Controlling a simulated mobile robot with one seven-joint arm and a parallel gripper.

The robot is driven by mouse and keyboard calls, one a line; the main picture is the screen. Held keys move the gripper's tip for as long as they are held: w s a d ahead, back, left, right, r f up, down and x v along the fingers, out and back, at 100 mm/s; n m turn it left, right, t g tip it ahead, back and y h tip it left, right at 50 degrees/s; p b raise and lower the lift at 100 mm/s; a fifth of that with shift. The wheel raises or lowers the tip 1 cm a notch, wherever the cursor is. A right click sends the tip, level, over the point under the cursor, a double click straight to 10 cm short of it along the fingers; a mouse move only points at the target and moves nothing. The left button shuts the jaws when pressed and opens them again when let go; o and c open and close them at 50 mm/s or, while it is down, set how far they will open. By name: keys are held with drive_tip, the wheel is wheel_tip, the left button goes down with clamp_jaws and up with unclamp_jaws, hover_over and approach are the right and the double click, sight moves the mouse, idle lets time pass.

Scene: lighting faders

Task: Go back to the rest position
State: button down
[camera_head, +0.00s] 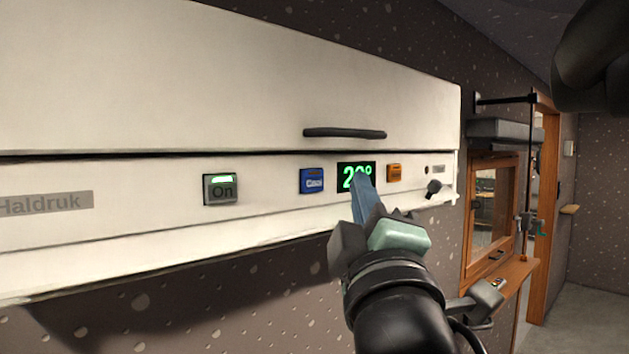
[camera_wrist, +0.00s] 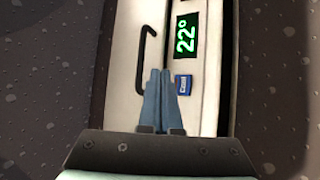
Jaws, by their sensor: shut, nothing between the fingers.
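My gripper (camera_head: 360,178) is in front of the white wall unit (camera_head: 150,85), with its blue fingers pressed together and nothing between them. In the head view the fingertips overlap the lower part of the green-digit display (camera_head: 346,171). In the wrist view the fingers (camera_wrist: 160,72) point at the unit, beside the blue button (camera_wrist: 183,84) and below the display (camera_wrist: 186,37), which reads 22°. I cannot tell whether the fingertips touch the panel. No rest position is marked in view.
The unit's panel has a lit On button (camera_head: 220,188), the blue button (camera_head: 312,181), an orange button (camera_head: 394,172) and a dark knob (camera_head: 433,189). A dark handle (camera_head: 345,133) juts out above. A wooden-framed window (camera_head: 490,215) and a doorway stand at right.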

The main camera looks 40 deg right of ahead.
sight(201, 197)
idle(0.3)
drive_tip(key=s+a+m+t+y+b, duration=0.2)
drive_tip(key=a+y, duration=0.4)
drive_tip(key=a, duration=0.8)
drive_tip(key=s+a+m+t+y+b, duration=0.2)
drive_tip(key=a+m+t+y, duration=0.3)
drive_tip(key=a, duration=1)
drive_tip(key=shift+a+r+t+y, duration=0.3)
drive_tip(key=shift+t+y, duration=0.5)
drive_tip(key=shift+y, duration=0.3)
